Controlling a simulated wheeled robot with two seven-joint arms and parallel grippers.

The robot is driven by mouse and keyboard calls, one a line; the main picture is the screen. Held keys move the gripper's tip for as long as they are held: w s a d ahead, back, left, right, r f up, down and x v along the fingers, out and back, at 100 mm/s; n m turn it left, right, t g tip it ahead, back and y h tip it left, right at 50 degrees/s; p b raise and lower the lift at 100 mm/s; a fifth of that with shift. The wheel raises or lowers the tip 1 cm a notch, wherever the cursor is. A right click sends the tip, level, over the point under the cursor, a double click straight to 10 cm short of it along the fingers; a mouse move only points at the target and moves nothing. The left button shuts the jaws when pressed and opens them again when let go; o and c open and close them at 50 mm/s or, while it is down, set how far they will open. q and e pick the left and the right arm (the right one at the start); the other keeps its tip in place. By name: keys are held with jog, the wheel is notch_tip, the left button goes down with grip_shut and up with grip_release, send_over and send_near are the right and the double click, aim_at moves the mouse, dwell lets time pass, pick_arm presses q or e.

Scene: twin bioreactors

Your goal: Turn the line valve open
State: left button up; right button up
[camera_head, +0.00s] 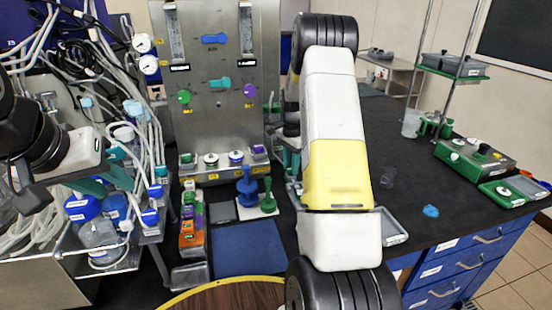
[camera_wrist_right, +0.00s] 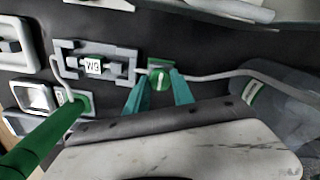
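A small green valve (camera_wrist_right: 160,78) with a white bar on its face sits on a thin grey line in the right wrist view. My right gripper (camera_wrist_right: 159,86) has its two teal fingers spread, with the tips at either side of the valve's lower part. I cannot tell whether they touch it. In the head view my right arm hides the valve and most of that gripper. My left gripper (camera_head: 105,181) is at the left, in front of the tubing and blue-capped bottles, its teal fingers apart and nothing seen between them.
A holder labelled W3 (camera_wrist_right: 95,66) is left of the valve, and a green rod (camera_wrist_right: 45,138) crosses the lower left. In the head view a steel panel (camera_head: 220,125) with coloured knobs stands behind the black bench. A green-topped device (camera_head: 474,160) sits at the right.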

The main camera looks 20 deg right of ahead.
grip_shut()
jog(key=shift+n, duration=0.3)
jog(key=n, duration=1.2)
jog(key=shift+n, duration=0.3)
jog(key=n, duration=0.4)
jog(key=shift+n, duration=0.3)
